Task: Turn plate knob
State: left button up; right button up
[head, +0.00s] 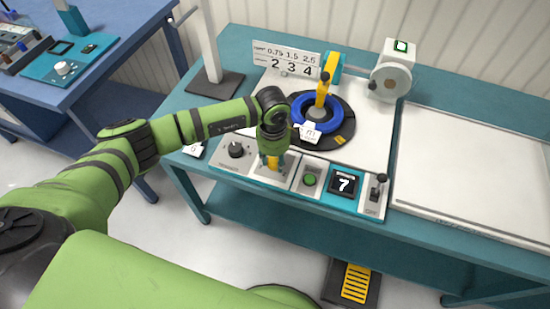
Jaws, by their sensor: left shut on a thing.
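My left gripper (272,163) comes down from above onto the front control panel. It is shut on what appears to be the plate knob, which is mostly hidden by the gripper; a bit of yellow shows there. A black dial knob (236,150) sits on the panel just left of the gripper. My right gripper is not in view.
Right of the gripper are a green button (310,180), a display reading 7 (343,184) and a lever switch (377,188). A numbered sign (286,63) and a grey-white reel unit (391,77) stand behind. A white board (470,180) covers the right side of the bench.

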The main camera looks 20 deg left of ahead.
pick_arm(q)
jog(key=m+b, duration=0.2)
jog(key=m, duration=0.1)
jog(key=m+b, duration=0.1)
jog(key=m, duration=0.1)
jog(key=shift+w+a+f, duration=0.1)
jog(key=shift+w+a, duration=0.15)
jog(key=shift+a, duration=0.05)
jog(key=m+b, duration=0.4)
jog(key=m, duration=0.1)
jog(key=shift+w+m, duration=0.1)
jog(key=shift+m, duration=0.2)
jog(key=m+b, duration=0.6)
jog(key=shift+d, duration=0.15)
jog(key=m+b, duration=0.2)
jog(key=m, duration=0.1)
jog(key=shift+d, duration=0.1)
jog(key=shift+d+r+m+b, duration=0.1)
jog(key=shift+r+m+b, duration=0.2)
jog(key=shift+m+b, duration=0.8)
jog(key=shift+m, duration=0.3)
jog(key=o, duration=1)
jog(key=shift+o, duration=0.7)
jog(key=shift+d+f+g, duration=0.15)
jog(key=shift+g, duration=0.15)
